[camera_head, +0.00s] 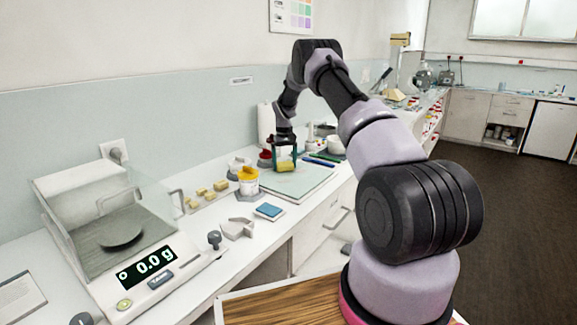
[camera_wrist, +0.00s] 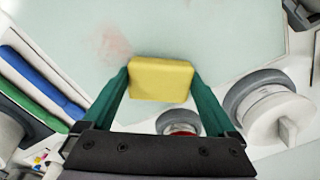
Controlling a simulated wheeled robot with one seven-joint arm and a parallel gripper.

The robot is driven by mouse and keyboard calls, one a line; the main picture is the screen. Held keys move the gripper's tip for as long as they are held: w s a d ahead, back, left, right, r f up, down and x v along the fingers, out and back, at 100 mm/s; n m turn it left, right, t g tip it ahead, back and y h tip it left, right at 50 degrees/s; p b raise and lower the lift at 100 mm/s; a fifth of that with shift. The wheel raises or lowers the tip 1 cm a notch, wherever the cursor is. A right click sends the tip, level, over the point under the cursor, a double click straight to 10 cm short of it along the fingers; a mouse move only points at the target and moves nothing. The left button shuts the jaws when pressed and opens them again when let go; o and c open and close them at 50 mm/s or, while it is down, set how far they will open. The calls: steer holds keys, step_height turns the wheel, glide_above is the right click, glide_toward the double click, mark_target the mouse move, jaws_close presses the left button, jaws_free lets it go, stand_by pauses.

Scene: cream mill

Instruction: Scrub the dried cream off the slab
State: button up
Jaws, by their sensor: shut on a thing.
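My gripper (camera_wrist: 160,88) is shut on a yellow sponge (camera_wrist: 161,79), with one green finger against each side of it. The slab (camera_wrist: 215,30) is a pale green plate under the sponge in the wrist view. A faint pinkish smear (camera_wrist: 113,45) lies on the slab, up and left of the sponge. In the head view, my gripper (camera_head: 285,158) holds the sponge (camera_head: 286,166) over the back part of the slab (camera_head: 307,186). I cannot tell whether the sponge touches the slab.
Blue and green pens (camera_head: 318,161) lie right of the gripper. A white tub with yellow content (camera_head: 248,182) stands to the left, near small yellow blocks (camera_head: 205,192). A blue pad (camera_head: 269,210) lies in front. A scale (camera_head: 125,240) fills the left counter.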

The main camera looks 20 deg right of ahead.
mark_target(313, 175)
steer(key=shift+w, duration=0.15)
steer(key=shift+w+d+f, duration=0.1)
steer(key=shift+w+d, duration=0.6)
steer(key=shift+d, duration=0.25)
steer(key=shift+s+d, duration=0.65)
steer(key=shift+s, duration=0.25)
steer(key=shift+s+d, duration=0.6)
steer(key=shift+s, duration=0.25)
steer(key=shift+s+d, duration=0.65)
steer(key=shift+s, duration=0.25)
steer(key=shift+s+d, duration=0.9)
steer(key=shift+s, duration=0.3)
steer(key=shift+s+d, duration=0.45)
steer(key=shift+s, duration=0.2)
steer(key=shift+s+d, duration=0.45)
steer(key=shift+s, duration=0.2)
steer(key=shift+r, duration=3)
